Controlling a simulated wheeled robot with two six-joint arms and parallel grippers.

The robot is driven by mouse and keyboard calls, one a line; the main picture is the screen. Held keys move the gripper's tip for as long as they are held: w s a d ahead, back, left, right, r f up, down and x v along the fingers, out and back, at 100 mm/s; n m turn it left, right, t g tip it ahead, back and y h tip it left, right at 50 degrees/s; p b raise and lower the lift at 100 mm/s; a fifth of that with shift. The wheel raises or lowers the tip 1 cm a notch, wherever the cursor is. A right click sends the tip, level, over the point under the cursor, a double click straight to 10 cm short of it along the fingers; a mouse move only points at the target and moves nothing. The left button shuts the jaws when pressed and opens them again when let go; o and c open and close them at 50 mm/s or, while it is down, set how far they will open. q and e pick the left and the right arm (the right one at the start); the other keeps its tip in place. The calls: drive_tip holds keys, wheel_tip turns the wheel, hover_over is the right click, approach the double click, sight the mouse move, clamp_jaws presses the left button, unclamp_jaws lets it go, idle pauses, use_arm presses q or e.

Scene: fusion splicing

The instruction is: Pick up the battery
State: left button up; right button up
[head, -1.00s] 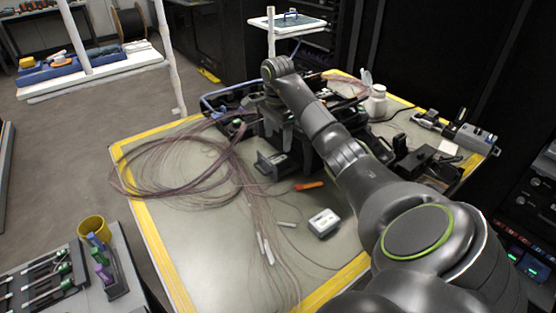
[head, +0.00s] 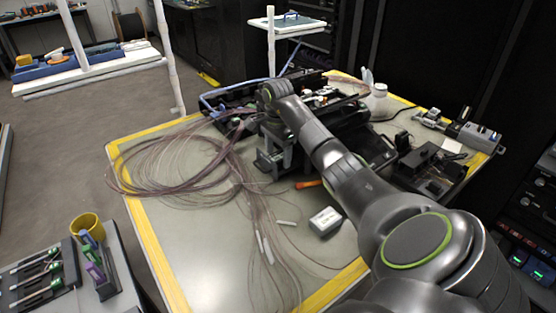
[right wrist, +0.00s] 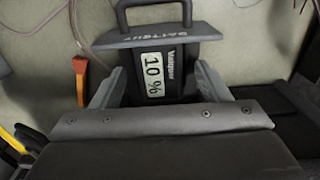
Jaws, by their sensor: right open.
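The battery (right wrist: 177,72) is a dark block with a top handle, the word BATTERY on its plate and a white "10 %" label, seen close up in the right wrist view. In the head view the battery (head: 267,164) stands on the table, partly hidden by my right gripper. My right gripper (right wrist: 158,90) is open, with one finger on each side of the battery body and slight gaps visible. In the head view my right gripper (head: 279,152) is low over the battery. My left gripper is not in view.
An orange tool (right wrist: 80,80) lies left of the battery in the right wrist view. Dark equipment (head: 345,130) stands close behind.

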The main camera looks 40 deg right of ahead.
sight(278, 155)
drive_tip(key=shift+c, duration=0.4)
drive_tip(key=c, duration=1.3)
drive_tip(key=shift+r, duration=0.1)
drive_tip(key=shift+r, duration=0.6)
wheel_tip(278, 155, up, 6)
drive_tip(key=shift+f+p, duration=0.1)
drive_tip(key=shift+p, duration=0.8)
wheel_tip(278, 155, up, 11)
drive_tip(key=p, duration=1.1)
